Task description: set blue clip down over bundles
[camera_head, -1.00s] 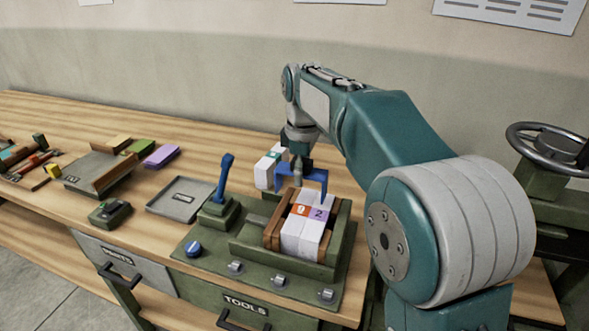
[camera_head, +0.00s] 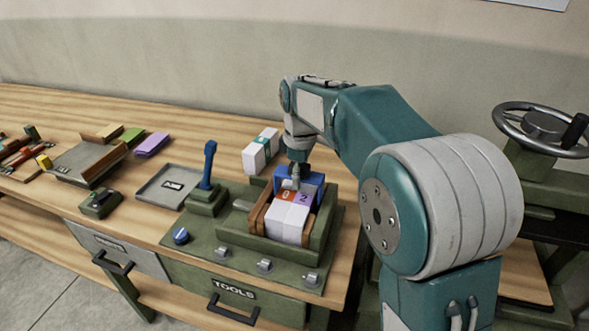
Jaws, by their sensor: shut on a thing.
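The blue clip (camera_head: 312,181) is at the far end of the wooden cradle (camera_head: 258,214), low and close against the two white bundles. The bundles lie side by side in the cradle, one with an orange label (camera_head: 286,194) and one with a purple label (camera_head: 305,199). My gripper (camera_head: 292,180) points down and is shut on the clip. The gripper hides part of the clip, so I cannot tell whether the clip touches the bundles.
A third white bundle with a green label (camera_head: 261,151) lies behind the green fixture (camera_head: 226,239). A blue lever (camera_head: 208,165) stands left of the cradle. A grey tray (camera_head: 152,187) and a green-topped box (camera_head: 100,203) sit further left. A handwheel (camera_head: 541,130) is at right.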

